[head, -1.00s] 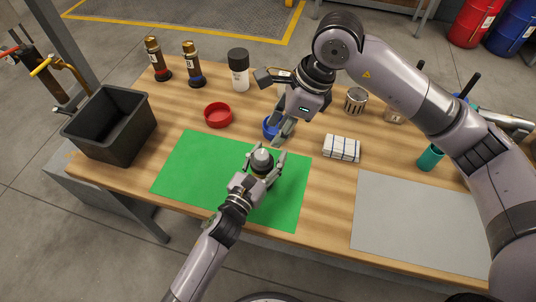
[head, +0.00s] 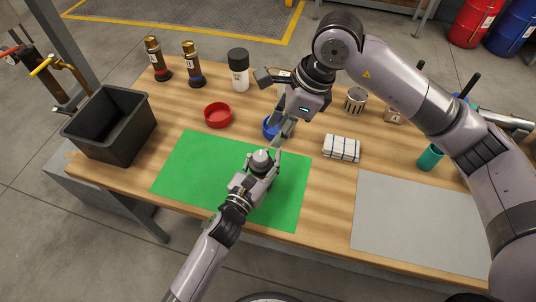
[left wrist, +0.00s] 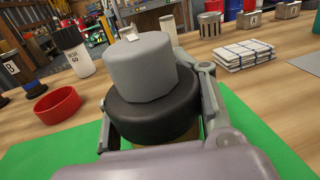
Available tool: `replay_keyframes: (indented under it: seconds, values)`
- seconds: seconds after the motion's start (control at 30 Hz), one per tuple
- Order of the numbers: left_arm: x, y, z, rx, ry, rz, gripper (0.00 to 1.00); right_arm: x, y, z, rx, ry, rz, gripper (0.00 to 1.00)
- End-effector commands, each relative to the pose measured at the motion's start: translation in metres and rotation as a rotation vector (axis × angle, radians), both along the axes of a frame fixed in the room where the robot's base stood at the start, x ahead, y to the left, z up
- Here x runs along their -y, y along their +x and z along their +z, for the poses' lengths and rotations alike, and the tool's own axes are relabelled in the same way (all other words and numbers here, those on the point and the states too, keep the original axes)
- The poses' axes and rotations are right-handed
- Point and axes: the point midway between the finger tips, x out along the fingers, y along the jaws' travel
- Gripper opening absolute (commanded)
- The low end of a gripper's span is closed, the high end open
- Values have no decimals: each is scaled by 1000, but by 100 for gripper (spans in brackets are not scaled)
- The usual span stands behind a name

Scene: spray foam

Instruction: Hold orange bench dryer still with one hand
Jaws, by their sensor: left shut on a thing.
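A canister with a grey rounded top and a wide black collar (head: 261,158) stands upright on the green mat (head: 190,165). In the left wrist view the canister (left wrist: 142,65) is close up; only a sliver of tan-brown body shows below the collar, so I cannot confirm an orange dryer. My left gripper (head: 262,171) is shut on it, one finger on each side, as the left wrist view also shows (left wrist: 158,108). My right gripper (head: 282,130) hangs beyond the canister, in front of a blue bowl (head: 269,128). Whether its fingers are apart is unclear.
A red bowl (head: 218,115) sits behind the mat, with a white black-capped bottle (head: 239,72) beyond. A folded checked cloth (head: 341,148) lies to the right. A black bin (head: 112,125) stands at the left. The grey mat (head: 415,222) at the right is bare.

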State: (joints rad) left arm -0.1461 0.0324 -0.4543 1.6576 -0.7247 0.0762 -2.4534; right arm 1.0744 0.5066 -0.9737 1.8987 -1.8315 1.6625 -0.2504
Motion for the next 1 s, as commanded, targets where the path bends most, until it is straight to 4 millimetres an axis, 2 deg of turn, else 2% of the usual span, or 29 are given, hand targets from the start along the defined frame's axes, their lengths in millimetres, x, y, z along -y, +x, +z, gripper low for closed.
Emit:
replay_keyframes:
  seconds: [0.17, 0.37, 0.43, 0.6, 0.8, 1.0]
  values:
    - [0, 0, 0, 0, 0, 0, 0, 0, 0, 0, 0, 0, 0, 35]
    - [0, 0, 0, -1, 0, 0, 0, -8, 0, 3, -39, -23, -69, 48]
    - [0, 0, 0, -1, 0, 0, 0, -15, 0, 6, -76, -49, -145, 51]
    - [0, 0, 0, -1, 0, 0, 0, -31, 1, 14, -163, -147, -402, 51]
    - [0, 0, 0, -1, 0, 0, 0, -41, 2, 22, -200, -253, -686, 51]
    - [0, 0, -1, -1, 0, 0, 0, -43, 3, 24, -202, -297, -828, 51]
